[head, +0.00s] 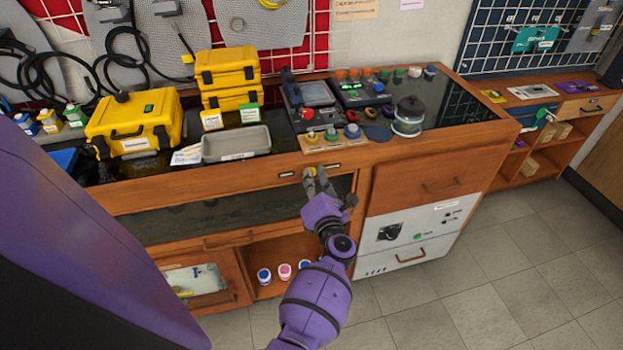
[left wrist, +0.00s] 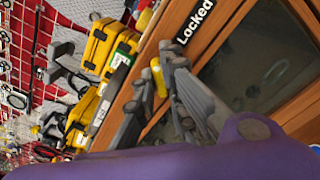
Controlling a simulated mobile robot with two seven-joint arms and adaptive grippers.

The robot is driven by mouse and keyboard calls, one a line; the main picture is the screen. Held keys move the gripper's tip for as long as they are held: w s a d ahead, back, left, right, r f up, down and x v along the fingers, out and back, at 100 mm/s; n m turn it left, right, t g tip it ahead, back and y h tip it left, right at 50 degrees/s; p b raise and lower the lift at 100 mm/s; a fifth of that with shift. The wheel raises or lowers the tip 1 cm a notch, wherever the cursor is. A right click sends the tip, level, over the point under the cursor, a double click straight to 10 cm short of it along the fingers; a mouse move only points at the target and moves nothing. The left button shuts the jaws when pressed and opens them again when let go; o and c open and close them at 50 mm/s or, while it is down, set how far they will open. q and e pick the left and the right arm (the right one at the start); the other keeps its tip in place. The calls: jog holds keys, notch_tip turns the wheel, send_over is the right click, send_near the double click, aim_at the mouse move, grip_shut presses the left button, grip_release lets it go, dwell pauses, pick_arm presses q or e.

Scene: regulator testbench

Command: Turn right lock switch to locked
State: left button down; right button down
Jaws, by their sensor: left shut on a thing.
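The right lock switch shows as a small yellow piece (left wrist: 158,76) on the wooden front rail of the bench in the left wrist view. A black label reading "Locked" (left wrist: 195,21) is beside it. In the head view, one dark label (head: 287,174) is left of the switch and another (head: 331,167) is right of it. My left gripper (head: 311,173) is at the rail and shut on the switch. Its grey fingers (left wrist: 160,88) stand on both sides of the yellow piece and hide part of it. The switch's exact angle is hard to tell. My right gripper is not in view.
Above the rail, the bench top holds yellow cases (head: 135,125), a grey tray (head: 236,143), a small button panel (head: 331,138) and a glass jar (head: 408,117). Below is a glass-fronted compartment (head: 190,215). Drawers (head: 425,187) are to the right. The floor in front is clear.

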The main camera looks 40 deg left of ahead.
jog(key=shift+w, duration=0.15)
pick_arm(q)
jog(key=c, duration=2)
grip_release()
jog(key=shift+o, duration=0.9)
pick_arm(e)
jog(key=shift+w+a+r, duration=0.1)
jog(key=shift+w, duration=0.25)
pick_arm(q)
jog(key=v, duration=1.2)
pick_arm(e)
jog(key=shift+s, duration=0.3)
pick_arm(q)
jog(key=shift+s+f, duration=0.1)
